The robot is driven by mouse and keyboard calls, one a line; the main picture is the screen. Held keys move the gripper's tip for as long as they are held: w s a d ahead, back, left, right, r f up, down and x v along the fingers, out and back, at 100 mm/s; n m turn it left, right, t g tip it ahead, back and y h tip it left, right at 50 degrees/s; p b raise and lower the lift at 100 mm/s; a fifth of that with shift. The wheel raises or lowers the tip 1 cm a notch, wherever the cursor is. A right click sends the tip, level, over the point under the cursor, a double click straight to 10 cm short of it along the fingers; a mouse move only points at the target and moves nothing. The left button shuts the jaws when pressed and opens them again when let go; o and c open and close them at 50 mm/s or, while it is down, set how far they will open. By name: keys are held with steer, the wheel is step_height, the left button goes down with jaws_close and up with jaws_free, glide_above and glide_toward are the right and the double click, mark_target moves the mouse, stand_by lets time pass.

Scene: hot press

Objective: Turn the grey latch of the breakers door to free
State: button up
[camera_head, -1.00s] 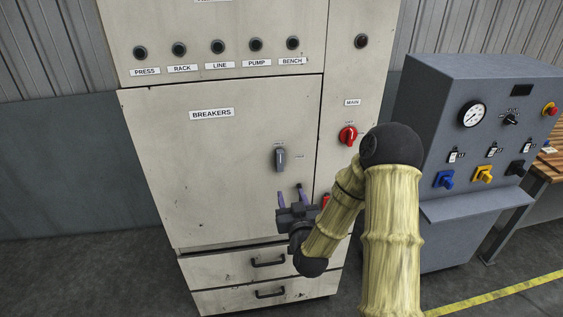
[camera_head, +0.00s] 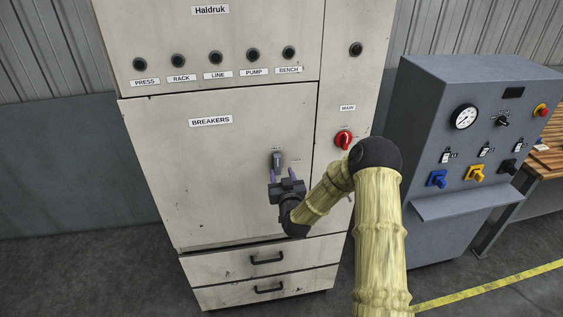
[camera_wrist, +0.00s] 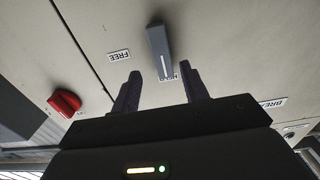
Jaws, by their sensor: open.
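The grey latch (camera_head: 277,158) is on the breakers door (camera_head: 215,180), near its right edge. It stands upright, and in the wrist view the latch (camera_wrist: 159,50) has its lower end at the HELD label (camera_wrist: 171,78), partly covering it. The FREE label (camera_wrist: 119,55) lies to its left there. My gripper (camera_head: 281,172) is just below the latch in the head view, facing the door. In the wrist view my gripper (camera_wrist: 162,74) has its two fingers apart, with the latch's lower end showing between the tips. I cannot tell whether a finger touches it.
The red main switch (camera_head: 343,140) is to the right of the door, and shows in the wrist view (camera_wrist: 64,102). Two drawers with black handles (camera_head: 267,258) are below. A grey control console (camera_head: 430,130) stands at the right. The door's left part is bare.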

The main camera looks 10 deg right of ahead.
mark_target(278, 165)
steer(key=w, duration=0.1)
steer(key=w+p, duration=0.1)
steer(key=w, duration=0.1)
steer(key=shift+w+a+r, duration=0.1)
steer(key=shift+w+a, duration=0.15)
steer(key=shift+a, duration=0.15)
steer(key=shift+w+d+p, duration=0.1)
steer(key=shift+w+p, duration=0.4)
steer(key=shift+w, duration=0.1)
steer(key=shift+w+d, duration=0.1)
steer(key=shift+w, duration=0.15)
jaws_close()
steer(key=shift+d, duration=0.3)
steer(key=shift+a, duration=0.25)
steer(key=shift+b, duration=0.3)
